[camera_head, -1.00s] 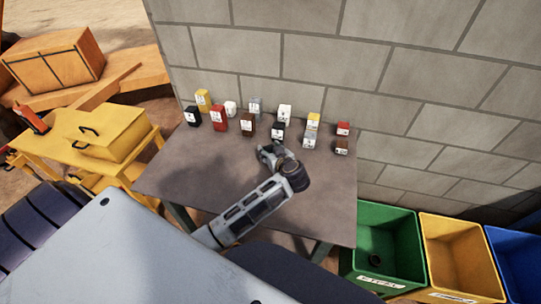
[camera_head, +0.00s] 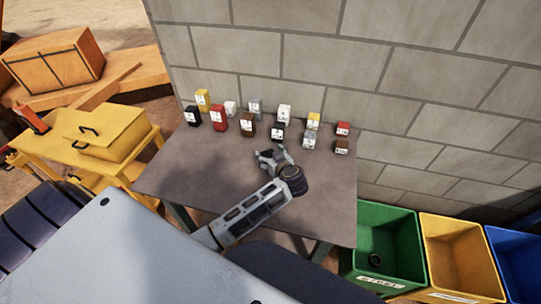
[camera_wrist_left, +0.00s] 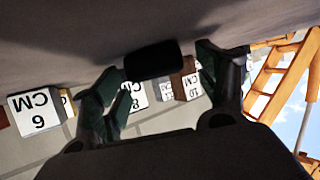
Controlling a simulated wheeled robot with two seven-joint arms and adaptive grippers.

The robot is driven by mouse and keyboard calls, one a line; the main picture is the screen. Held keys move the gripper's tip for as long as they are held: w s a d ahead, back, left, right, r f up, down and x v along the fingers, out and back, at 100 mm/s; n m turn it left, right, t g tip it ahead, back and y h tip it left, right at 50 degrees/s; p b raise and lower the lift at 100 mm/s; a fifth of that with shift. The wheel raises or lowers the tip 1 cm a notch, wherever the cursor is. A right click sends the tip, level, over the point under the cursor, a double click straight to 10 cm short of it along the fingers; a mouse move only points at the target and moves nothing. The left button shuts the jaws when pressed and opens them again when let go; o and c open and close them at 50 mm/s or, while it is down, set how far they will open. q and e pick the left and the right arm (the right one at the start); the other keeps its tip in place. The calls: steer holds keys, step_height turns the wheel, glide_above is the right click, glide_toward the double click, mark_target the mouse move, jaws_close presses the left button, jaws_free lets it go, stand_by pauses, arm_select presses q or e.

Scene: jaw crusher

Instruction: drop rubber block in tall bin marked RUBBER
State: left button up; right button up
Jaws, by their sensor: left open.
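My left gripper (camera_head: 271,154) is open and empty over the table, just in front of the block row. A black block with a white label (camera_head: 278,131) stands behind its fingertips, apart from them in the head view. In the left wrist view, which looks upside down, the two fingers (camera_wrist_left: 160,75) are spread with a dark blocky shape (camera_wrist_left: 153,60) between them; I cannot tell whether they touch it. Another black block (camera_head: 192,117) stands at the row's left end. No label reads as rubber. I see no bin readable as RUBBER. My right gripper is out of view.
Several labelled blocks, including a red one (camera_head: 219,119) and a brown one (camera_head: 248,125), line the table (camera_head: 210,165) against the wall. Green (camera_head: 350,262), yellow (camera_head: 430,262) and blue (camera_head: 500,262) bins stand right. The table's front is clear.

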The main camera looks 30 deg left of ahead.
arm_select(q)
steer(key=shift+r, duration=0.1)
steer(key=v, duration=1.2)
steer(key=shift+w+r, duration=0.1)
stand_by(0.6)
